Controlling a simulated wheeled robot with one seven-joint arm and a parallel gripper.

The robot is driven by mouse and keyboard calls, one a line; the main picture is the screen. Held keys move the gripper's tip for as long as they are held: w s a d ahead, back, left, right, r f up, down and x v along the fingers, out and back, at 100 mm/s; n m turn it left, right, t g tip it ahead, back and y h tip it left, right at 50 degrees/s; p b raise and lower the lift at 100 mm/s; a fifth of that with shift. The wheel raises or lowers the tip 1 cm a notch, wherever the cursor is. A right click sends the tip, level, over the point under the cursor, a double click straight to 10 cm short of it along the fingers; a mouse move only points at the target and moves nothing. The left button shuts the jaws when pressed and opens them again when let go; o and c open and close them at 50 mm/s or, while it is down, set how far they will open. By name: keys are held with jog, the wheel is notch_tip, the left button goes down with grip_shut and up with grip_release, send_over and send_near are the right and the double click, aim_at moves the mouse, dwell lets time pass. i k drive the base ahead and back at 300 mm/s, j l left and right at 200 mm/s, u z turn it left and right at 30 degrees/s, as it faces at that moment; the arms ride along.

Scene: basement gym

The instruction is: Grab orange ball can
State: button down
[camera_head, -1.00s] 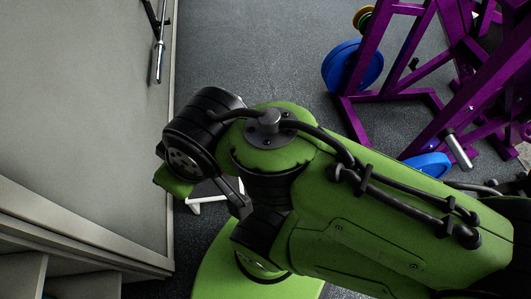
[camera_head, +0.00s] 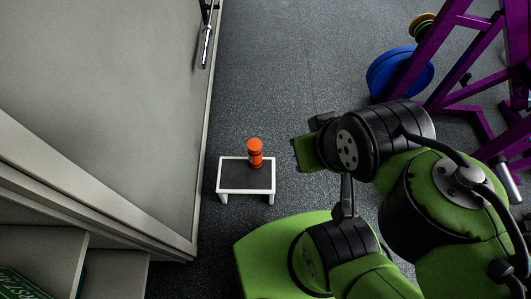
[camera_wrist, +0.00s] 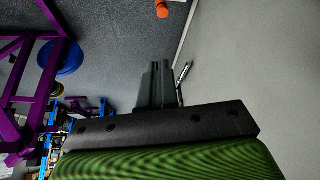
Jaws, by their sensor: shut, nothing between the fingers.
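The orange ball can (camera_head: 255,153) stands upright on a small low table with a dark top and white frame (camera_head: 224,189), in the middle of the head view. In the wrist view part of the orange can (camera_wrist: 162,10) shows at the top edge, cut off. My gripper (camera_wrist: 157,66) shows in the wrist view as dark fingers held together, with nothing between them. It is apart from the can. In the head view my green and black arm is to the right of the table, and the fingertips cannot be made out there.
A grey wall or cabinet front (camera_head: 110,90) with a ledge borders the left side. A purple rack (camera_head: 450,55) with blue weight plates (camera_head: 398,74) stands at the right. Dark grey floor (camera_head: 290,70) lies open behind the table.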

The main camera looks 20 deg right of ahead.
aim_at(254, 145)
jog(key=i+l+z, duration=0.2)
jog(key=z, duration=0.25)
jog(key=i+l+z, duration=0.25)
jog(key=z, duration=0.25)
jog(key=i+l+z, duration=0.25)
jog(key=z, duration=0.2)
jog(key=i+z, duration=0.45)
jog(key=i+j+z, duration=0.2)
jog(key=z, duration=0.25)
jog(key=i+j+z, duration=0.1)
jog(key=j+z, duration=0.75)
jog(key=i+j+z, duration=0.1)
jog(key=j+z, duration=0.75)
jog(key=k+j+z, duration=0.15)
jog(key=j+z, duration=0.15)
jog(key=z, duration=0.15)
jog(key=k+j+z, duration=0.1)
jog(key=z, duration=0.25)
jog(key=k+z, duration=0.5)
jog(key=z, duration=0.25)
jog(key=l, duration=0.1)
